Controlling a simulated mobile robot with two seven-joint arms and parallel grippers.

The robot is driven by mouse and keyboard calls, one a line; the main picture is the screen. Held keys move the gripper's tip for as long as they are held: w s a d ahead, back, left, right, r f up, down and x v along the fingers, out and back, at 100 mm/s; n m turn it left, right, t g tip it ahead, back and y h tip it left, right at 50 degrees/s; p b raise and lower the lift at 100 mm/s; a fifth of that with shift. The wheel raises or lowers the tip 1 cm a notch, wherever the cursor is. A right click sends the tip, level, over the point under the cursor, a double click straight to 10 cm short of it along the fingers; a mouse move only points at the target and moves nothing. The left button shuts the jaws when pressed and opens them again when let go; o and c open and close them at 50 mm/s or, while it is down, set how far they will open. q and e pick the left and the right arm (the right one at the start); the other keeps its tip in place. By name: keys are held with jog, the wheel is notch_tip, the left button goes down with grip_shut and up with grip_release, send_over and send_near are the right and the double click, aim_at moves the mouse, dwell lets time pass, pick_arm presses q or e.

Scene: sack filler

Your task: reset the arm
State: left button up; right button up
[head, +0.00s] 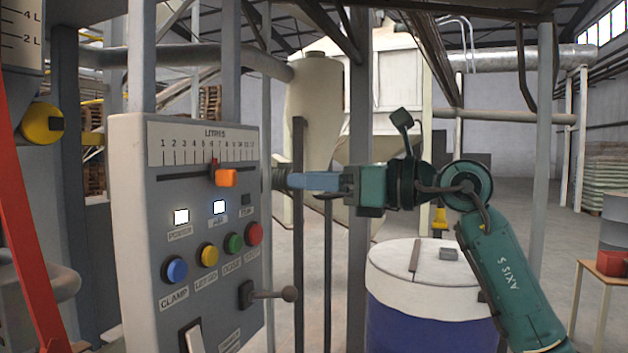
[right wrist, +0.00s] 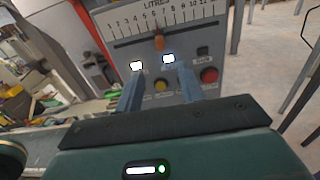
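My right arm (head: 500,262), green with "AXIS 5" on it, reaches in from the lower right. Its right gripper (head: 290,181) points left, near the right edge of the grey control panel (head: 137,230). In the right wrist view the two blue fingers of the right gripper (right wrist: 158,72) stand apart with nothing seen between them, and the panel lies beyond. The panel carries a litre scale with an orange slider knob (head: 226,178) near 7. Two lamps are lit white, one labelled POWER (head: 181,217). My left gripper is not in view.
Blue (head: 175,269), yellow (head: 208,255), green (head: 233,243) and red (head: 254,233) buttons and a ball-ended lever (head: 289,294) are on the panel. A blue drum with a white lid (head: 400,262) stands beneath my right arm. A post (head: 359,120) rises behind the gripper.

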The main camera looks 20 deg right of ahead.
jog(key=s+a+f+m+g+y+p, duration=0.15)
jog(key=a+f+m+y, duration=0.35)
jog(key=f, duration=0.5)
jog(key=s+d+f+m+t+h+p, duration=0.1)
jog(key=d+f+m+t+h+p, duration=0.3)
jog(key=f+m, duration=0.75)
jog(key=s+d+f+m+t+h+b, duration=0.1)
jog(key=f+m+t+h, duration=0.6)
jog(key=m, duration=0.7)
pick_arm(q)
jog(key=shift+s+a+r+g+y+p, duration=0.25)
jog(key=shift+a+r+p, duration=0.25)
jog(key=shift+p, duration=0.15)
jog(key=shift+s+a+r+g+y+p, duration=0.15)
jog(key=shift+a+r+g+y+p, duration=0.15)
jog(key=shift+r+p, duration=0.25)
pick_arm(e)
jog(key=s+f+m+g+h, duration=0.2)
jog(key=s+f+m+g, duration=0.2)
jog(key=s+f, duration=0.5)
jog(key=s+f+m+g+h, duration=0.3)
jog(key=s+f+m, duration=0.6)
jog(key=f, duration=0.8)
jog(key=shift+s+d+f+g, duration=0.15)
jog(key=shift+s+d+g, duration=0.25)
jog(key=shift+s+g, duration=0.6)
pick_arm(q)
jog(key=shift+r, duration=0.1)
pick_arm(e)
jog(key=shift+w+g, duration=0.25)
